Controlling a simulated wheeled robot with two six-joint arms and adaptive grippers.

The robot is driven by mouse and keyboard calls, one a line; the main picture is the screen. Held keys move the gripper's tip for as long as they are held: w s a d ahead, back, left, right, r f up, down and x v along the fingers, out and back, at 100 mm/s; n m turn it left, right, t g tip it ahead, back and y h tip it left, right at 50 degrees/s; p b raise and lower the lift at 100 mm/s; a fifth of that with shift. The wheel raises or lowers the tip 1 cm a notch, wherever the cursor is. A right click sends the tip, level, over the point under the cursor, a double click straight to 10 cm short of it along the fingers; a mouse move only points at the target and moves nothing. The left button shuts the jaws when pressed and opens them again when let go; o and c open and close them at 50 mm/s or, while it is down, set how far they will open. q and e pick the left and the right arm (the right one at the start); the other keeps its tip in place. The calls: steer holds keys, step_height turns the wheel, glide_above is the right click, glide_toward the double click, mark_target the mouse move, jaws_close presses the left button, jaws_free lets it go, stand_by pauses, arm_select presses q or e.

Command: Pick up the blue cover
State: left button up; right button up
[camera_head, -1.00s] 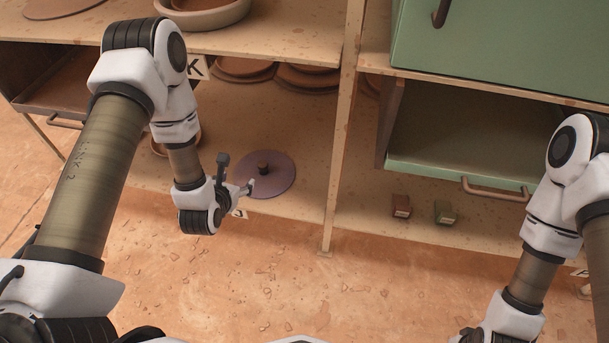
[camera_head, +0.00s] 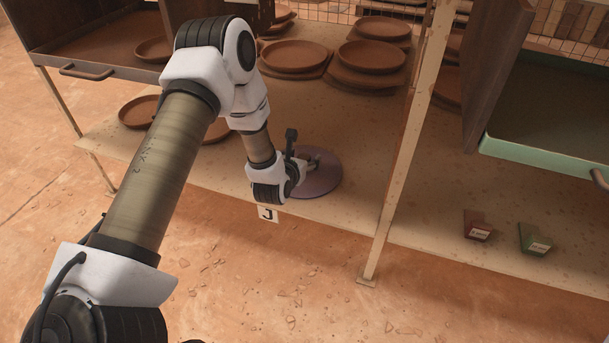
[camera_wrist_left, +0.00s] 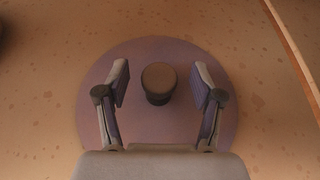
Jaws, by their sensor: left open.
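The blue cover (camera_head: 322,181) is a flat, purplish-blue disc lying on the lower shelf, near its front edge. In the left wrist view the cover (camera_wrist_left: 150,56) has a dark round knob (camera_wrist_left: 158,80) standing up at its middle. My left gripper (camera_head: 306,163) is over the cover in the head view and hides part of it. In the left wrist view my left gripper (camera_wrist_left: 160,88) is open, with one finger on each side of the knob and a gap on both sides. My right gripper is out of view.
Several brown clay plates (camera_head: 371,56) stand further back on the shelf (camera_head: 340,225). A shelf post (camera_head: 405,160) rises to the right of the cover. Beyond it are a red block (camera_head: 477,226), a green block (camera_head: 534,239) and an open green drawer (camera_head: 545,160).

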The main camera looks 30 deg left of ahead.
arm_select(q)
steer(key=shift+w+a+f, duration=0.1)
steer(key=shift+w+f, duration=0.3)
steer(key=shift+w, duration=0.05)
steer(key=shift+r, duration=0.1)
jaws_close()
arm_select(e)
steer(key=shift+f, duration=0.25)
arm_select(q)
steer(key=shift+r, duration=0.1)
